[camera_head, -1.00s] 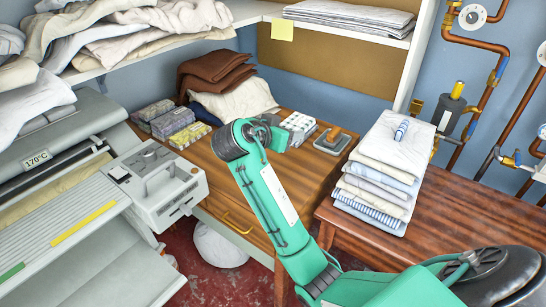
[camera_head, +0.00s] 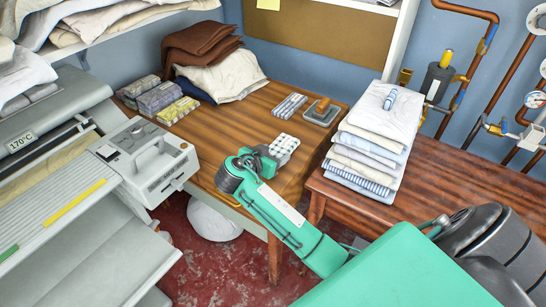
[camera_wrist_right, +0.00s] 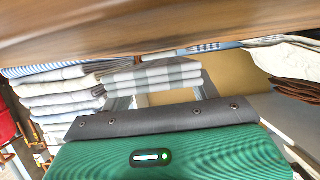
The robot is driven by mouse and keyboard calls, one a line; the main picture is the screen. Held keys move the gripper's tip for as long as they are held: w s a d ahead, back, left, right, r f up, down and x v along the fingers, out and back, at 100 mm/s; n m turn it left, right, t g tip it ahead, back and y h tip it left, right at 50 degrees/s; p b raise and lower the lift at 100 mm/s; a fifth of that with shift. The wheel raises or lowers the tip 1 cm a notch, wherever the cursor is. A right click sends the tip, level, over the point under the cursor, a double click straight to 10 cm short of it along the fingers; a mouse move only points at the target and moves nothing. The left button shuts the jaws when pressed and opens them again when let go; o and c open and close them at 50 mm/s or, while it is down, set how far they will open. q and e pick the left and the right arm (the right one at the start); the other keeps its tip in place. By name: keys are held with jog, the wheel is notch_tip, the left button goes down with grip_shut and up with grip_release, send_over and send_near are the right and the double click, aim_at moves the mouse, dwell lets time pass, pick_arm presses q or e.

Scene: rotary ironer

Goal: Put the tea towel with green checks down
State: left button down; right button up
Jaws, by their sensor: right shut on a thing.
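My right gripper (camera_head: 264,154) is over the front right part of the wooden table (camera_head: 222,138). It is shut on a folded tea towel with grey-green and white checks (camera_head: 284,147). In the right wrist view the towel (camera_wrist_right: 155,75) sticks out past the fingers, folded in several layers. That view is turned over, with the wood at the top close to the towel. I cannot tell whether the towel touches the table. My left gripper is not in view.
A small blue-grey patterned cloth (camera_head: 290,105) and a brown-handled item on a grey pad (camera_head: 322,111) lie behind. A tall linen stack (camera_head: 372,150) stands at right. Patterned bundles (camera_head: 160,98) and brown cloths (camera_head: 202,50) are at the back left. The ironer (camera_head: 60,170) is at left.

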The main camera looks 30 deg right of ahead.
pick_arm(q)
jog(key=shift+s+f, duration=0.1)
pick_arm(e)
jog(key=shift+f, duration=0.7)
jog(key=shift+f, duration=0.1)
jog(key=o, duration=1)
jog(key=shift+c, duration=0.2)
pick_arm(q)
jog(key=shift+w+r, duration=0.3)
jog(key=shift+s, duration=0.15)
pick_arm(e)
jog(key=v, duration=0.3)
jog(key=shift+s+a, duration=0.1)
jog(key=shift+a, duration=0.1)
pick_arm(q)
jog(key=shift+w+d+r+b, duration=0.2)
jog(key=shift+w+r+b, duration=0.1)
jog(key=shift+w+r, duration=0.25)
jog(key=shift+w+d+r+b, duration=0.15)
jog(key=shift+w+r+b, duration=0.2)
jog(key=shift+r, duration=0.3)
pick_arm(e)
jog(key=v, duration=0.8)
jog(key=shift+s+a+r, duration=0.15)
jog(key=shift+r, duration=0.15)
